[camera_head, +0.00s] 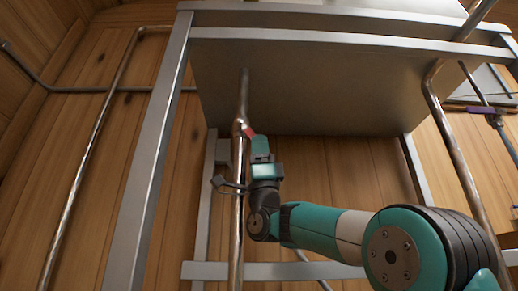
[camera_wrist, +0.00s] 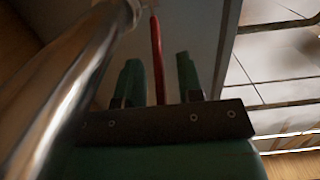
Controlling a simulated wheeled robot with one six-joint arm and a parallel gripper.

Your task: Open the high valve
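The high valve's red handle (camera_head: 249,131) sticks out from a shiny vertical pipe (camera_head: 238,200) under the metal tank. In the wrist view the red handle (camera_wrist: 157,60) runs down between the two green fingers of my gripper (camera_wrist: 158,64), with a gap on each side. My gripper is open around the handle and not clamped on it. In the head view my gripper (camera_head: 259,146) is just right of the pipe, pointing up at the handle. The fingers are seen from behind there, and part of the handle is hidden.
The large metal tank (camera_head: 320,90) sits above on a grey metal frame (camera_head: 150,170). The shiny pipe (camera_wrist: 65,85) passes close on the left of the gripper. A purple-handled valve (camera_head: 481,110) is at the far right, beyond another pipe (camera_head: 455,150).

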